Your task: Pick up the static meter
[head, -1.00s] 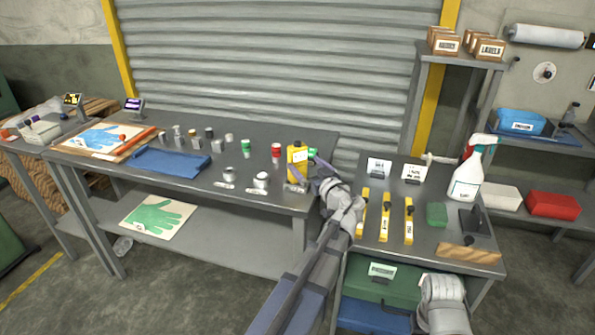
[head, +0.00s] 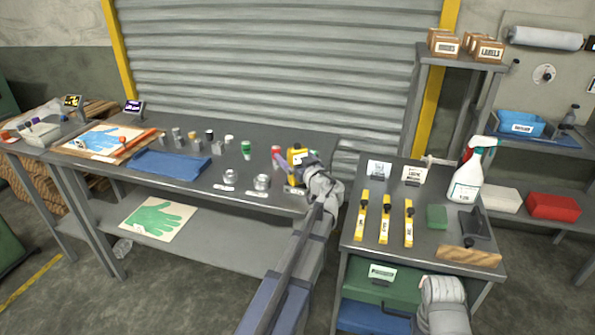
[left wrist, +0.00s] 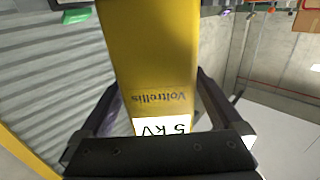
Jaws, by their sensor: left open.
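The static meter is a yellow upright device (head: 295,155) at the right end of the long grey bench, partly hidden by my left gripper. In the left wrist view its yellow body (left wrist: 150,60), printed "Voltrellis" with a white "5 kV" label, stands between the two fingers. My left gripper (head: 297,165) is open around the meter, one finger on each side, as the left wrist view also shows (left wrist: 158,85). A gap shows at the lower left of the body; contact on the right side is unclear.
Small cans and bottles, including a green one (head: 247,150) and a red one (head: 276,152), stand left of the meter. A blue cloth (head: 168,162) lies further left. The side table at right holds yellow bars (head: 385,220) and a spray bottle (head: 467,180).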

